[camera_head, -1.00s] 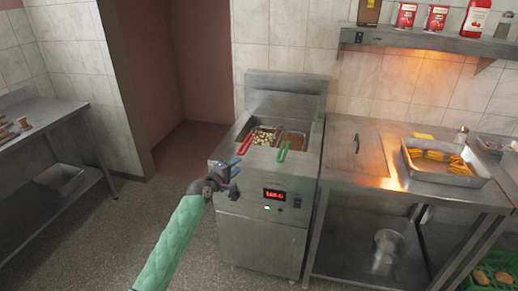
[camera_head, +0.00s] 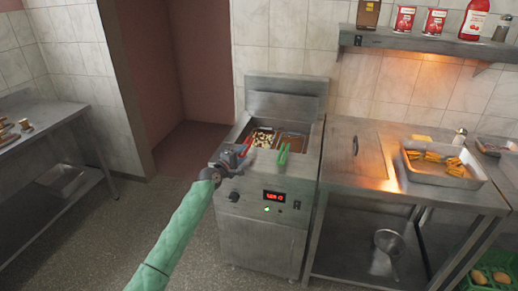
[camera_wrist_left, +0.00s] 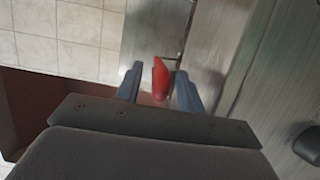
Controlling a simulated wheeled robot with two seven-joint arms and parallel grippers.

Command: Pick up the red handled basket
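The red handled basket (camera_head: 263,138) sits in the left well of the fryer, with pale pieces of food in it. Its red handle (camera_head: 246,147) sticks out over the fryer's front edge. My left gripper (camera_head: 238,155) is at that handle, in front of the fryer. In the left wrist view the red handle (camera_wrist_left: 161,78) stands between the two fingers of my left gripper (camera_wrist_left: 159,88), with small gaps showing on both sides, so the gripper is open around it. My right gripper is not in view.
A green handle (camera_head: 283,155) of a second basket is just to the right. The fryer (camera_head: 258,225) has a lit red display. A steel counter with a food tray (camera_head: 428,178) stands at the right. The floor at left is clear.

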